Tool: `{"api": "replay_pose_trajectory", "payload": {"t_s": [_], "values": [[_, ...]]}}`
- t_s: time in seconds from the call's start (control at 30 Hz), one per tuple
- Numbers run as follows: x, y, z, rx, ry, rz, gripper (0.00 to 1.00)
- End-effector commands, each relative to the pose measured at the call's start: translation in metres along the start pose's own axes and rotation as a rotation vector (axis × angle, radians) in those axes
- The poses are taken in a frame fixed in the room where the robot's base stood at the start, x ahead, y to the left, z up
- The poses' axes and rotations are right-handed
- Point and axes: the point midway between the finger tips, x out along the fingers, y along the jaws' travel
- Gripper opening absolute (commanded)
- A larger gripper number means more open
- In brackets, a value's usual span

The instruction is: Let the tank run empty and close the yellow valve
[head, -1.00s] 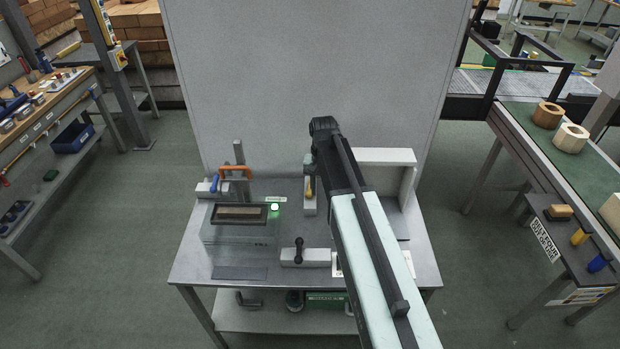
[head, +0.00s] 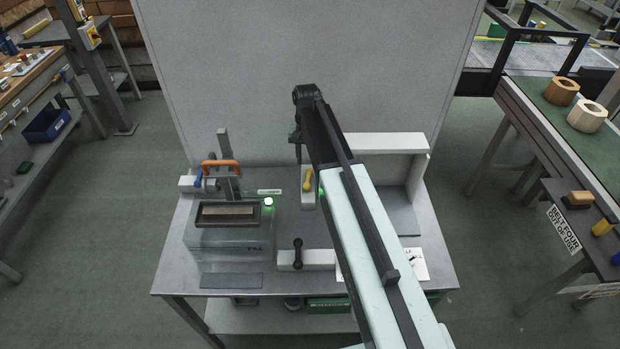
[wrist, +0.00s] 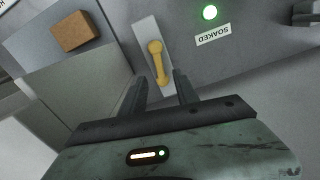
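The yellow valve (head: 307,180) has a yellow lever on a pale block, at the middle of the bench. In the wrist view its lever (wrist: 157,62) lies just beyond my fingertips, roughly in line with the gap. My gripper (wrist: 160,82) is open and empty, its fingers apart; in the head view it shows dark and small (head: 297,140) above and behind the valve. The clear tank (head: 205,243) stands at the bench's left with a brick-like block under its dark top frame. I cannot tell its water level. A green lamp (head: 268,202) is lit beside a "SOAKED" label (wrist: 213,34).
A blue-handled valve (head: 198,178) and an orange handle (head: 222,165) are behind the tank. A black-handled valve (head: 297,252) stands at the front middle. A tall grey panel (head: 300,60) closes off the back. A pale shelf (head: 385,142) is on the right; a brick (wrist: 73,32) shows in the wrist view.

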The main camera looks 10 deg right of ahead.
Motion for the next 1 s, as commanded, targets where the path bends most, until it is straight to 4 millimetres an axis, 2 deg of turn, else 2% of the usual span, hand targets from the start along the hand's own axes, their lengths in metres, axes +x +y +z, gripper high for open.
{"api": "replay_pose_trajectory", "payload": {"t_s": [0.03,0.27,0.37,0.8,1.0], "values": [[0.01,0.001,0.0,0.002,0.0,0.0,0.36],[0.011,0.006,-0.002,0.009,0.0,0.0,0.36],[0.017,0.007,-0.003,0.012,0.0,0.0,0.36],[0.085,0.01,-0.004,0.016,0.0,0.0,0.36],[0.088,0.01,-0.004,0.016,0.0,0.0,0.36]]}}
